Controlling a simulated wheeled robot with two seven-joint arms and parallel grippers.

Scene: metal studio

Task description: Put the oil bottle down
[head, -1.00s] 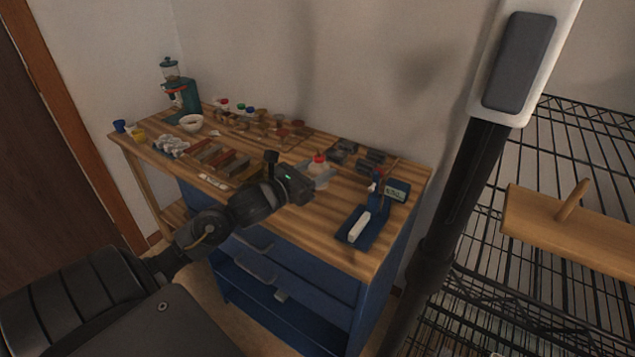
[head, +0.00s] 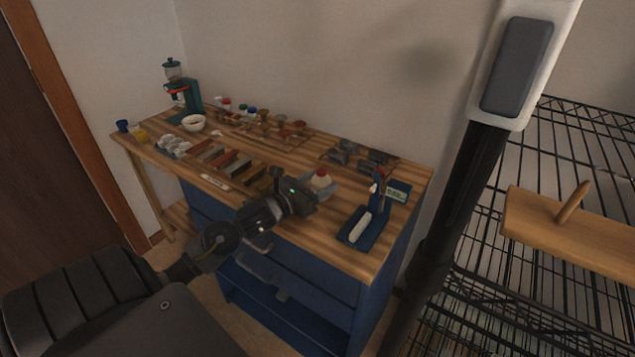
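The oil bottle (head: 320,182) is small and pale with a red cap. It stands upright over the right half of the wooden workbench top (head: 325,235). My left gripper (head: 320,188) reaches in from the left, its fingers on either side of the bottle and shut on it. The gripper hides the bottle's lower part, so I cannot tell whether its base touches the wood. My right gripper is not in view.
Right of the bottle are a blue stand with a white bar (head: 359,227) and a small display (head: 397,192). Dark metal parts (head: 345,152) lie behind it. Wooden and dark blocks (head: 225,160) lie to the left. Bare wood shows in front. A wire shelf (head: 590,150) stands at right.

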